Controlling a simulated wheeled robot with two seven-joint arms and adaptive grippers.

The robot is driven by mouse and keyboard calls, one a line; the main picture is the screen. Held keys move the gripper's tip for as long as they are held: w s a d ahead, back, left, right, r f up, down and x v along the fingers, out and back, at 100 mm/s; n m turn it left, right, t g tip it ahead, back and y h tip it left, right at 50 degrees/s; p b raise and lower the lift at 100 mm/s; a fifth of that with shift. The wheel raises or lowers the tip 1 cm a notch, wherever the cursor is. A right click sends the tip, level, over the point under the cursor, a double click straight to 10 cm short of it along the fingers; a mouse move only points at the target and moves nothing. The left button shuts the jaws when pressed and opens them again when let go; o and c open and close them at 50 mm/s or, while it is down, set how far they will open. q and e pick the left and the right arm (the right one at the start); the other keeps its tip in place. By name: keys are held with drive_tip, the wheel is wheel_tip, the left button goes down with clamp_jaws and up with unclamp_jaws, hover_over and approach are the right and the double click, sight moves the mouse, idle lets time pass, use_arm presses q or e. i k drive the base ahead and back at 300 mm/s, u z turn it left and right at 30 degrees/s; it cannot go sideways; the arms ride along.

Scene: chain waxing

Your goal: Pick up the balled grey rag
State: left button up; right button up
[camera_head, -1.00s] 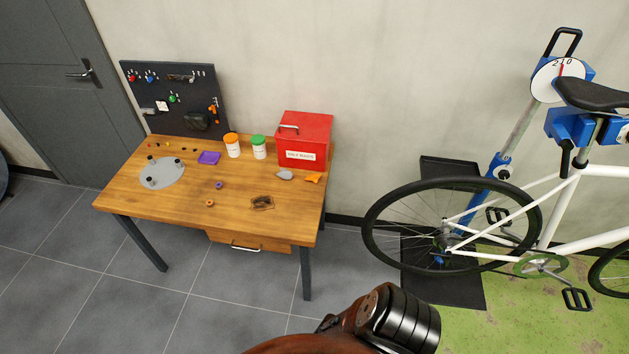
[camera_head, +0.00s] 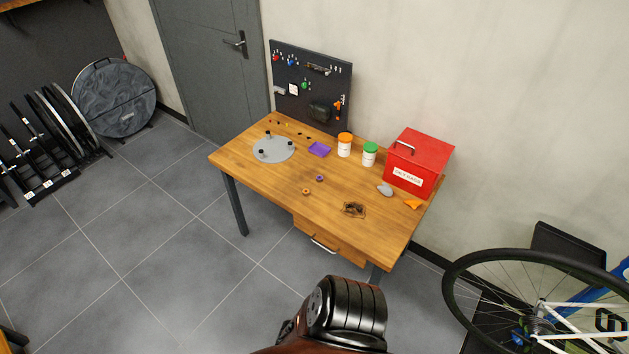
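The balled grey rag (camera_head: 385,190) lies on the wooden workbench (camera_head: 270,188), towards its right end. It sits in front of the red box (camera_head: 420,162) and left of a small orange item (camera_head: 412,204). Part of my own arm shows at the bottom middle of the head view, well short of the bench. Neither of my grippers shows in the view.
An orange-lidded jar (camera_head: 344,145) and a green-lidded jar (camera_head: 369,154) stand left of the red box. A bicycle wheel (camera_head: 450,290) is right of the bench. Floor before the bench is clear.

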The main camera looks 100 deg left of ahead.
sight(384, 190)
drive_tip(key=u, duration=1.9)
